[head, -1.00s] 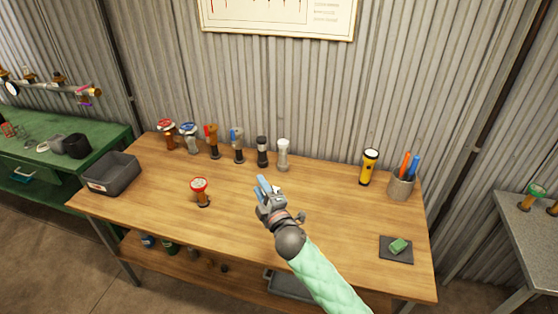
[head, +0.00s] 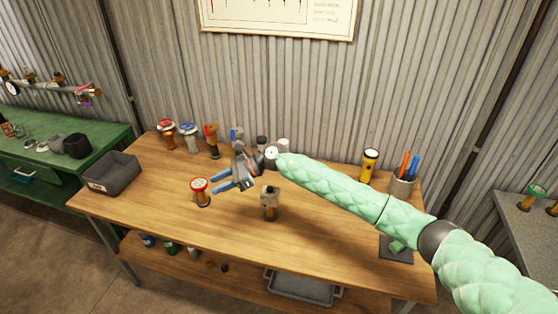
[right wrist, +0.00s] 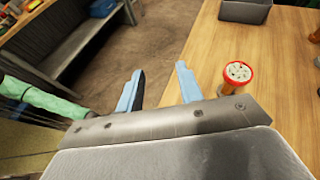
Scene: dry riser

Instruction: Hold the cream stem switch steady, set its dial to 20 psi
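A cream-grey boxy head on a brassy stem (head: 269,200), which looks like the cream stem switch, stands upright at the middle of the table. Its dial marks are too small to read. My right gripper (head: 216,183) is left of and above it, apart from it, fingers pointing left. In the right wrist view the two blue fingers (right wrist: 158,88) are spread with nothing between them. A red-topped brass valve (head: 200,190) stands just beyond the fingertips; it also shows in the right wrist view (right wrist: 238,78), right of the fingers. My left gripper is not in view.
A row of valves and fittings (head: 190,140) stands along the back, partly hidden by my right arm. A grey bin (head: 112,175) is at the left end. A yellow flashlight (head: 368,166) and a pen cup (head: 402,184) are at the right. The front middle is clear.

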